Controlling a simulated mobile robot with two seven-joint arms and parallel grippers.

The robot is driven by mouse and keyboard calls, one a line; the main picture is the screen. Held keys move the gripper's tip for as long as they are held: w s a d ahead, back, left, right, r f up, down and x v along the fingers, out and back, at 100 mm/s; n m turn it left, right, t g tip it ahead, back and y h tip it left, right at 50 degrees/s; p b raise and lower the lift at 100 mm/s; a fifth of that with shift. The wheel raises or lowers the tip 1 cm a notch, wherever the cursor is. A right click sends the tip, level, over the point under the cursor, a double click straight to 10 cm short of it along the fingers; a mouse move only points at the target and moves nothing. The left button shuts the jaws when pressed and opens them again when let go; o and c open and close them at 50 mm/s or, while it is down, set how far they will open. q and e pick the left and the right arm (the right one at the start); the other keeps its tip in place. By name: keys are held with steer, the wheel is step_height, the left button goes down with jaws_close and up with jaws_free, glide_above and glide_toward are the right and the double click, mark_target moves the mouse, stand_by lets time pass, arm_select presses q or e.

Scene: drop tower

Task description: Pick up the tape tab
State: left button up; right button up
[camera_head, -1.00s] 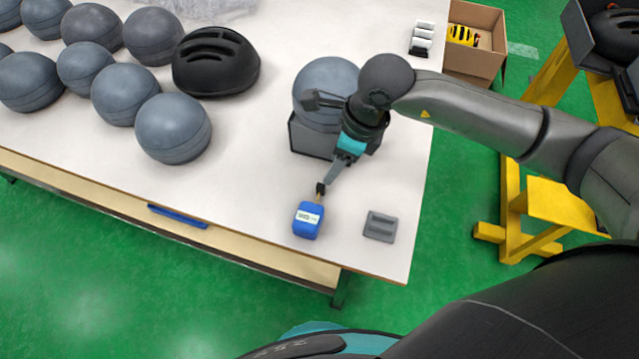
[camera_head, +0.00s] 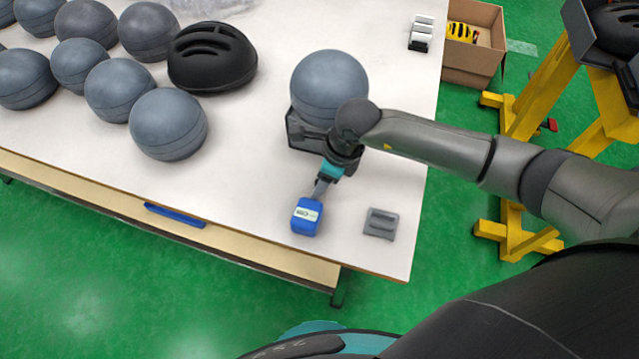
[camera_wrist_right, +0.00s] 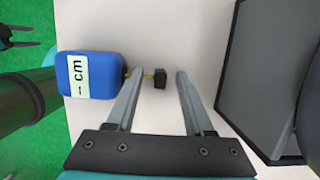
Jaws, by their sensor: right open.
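The tape tab is a small black block (camera_wrist_right: 160,79) at the end of a short yellow strip from the blue tape measure (camera_wrist_right: 92,75). My right gripper (camera_wrist_right: 160,74) is open, with one grey finger on each side of the tab in the right wrist view. The finger on the tape measure's side lies over the strip; I cannot tell whether either finger touches the tab. In the head view, the right gripper (camera_head: 319,190) is just behind the blue tape measure (camera_head: 306,217) and hides the tab.
A grey block (camera_head: 381,223) lies right of the tape measure near the table's front edge. A grey ball (camera_head: 329,85) rests on a dark stand (camera_head: 301,133) behind the gripper. Several grey balls and a black helmet (camera_head: 212,57) occupy the left. Table between is clear.

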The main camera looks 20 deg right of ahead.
jaws_close()
stand_by(0.3)
steer(key=shift+r, duration=0.1)
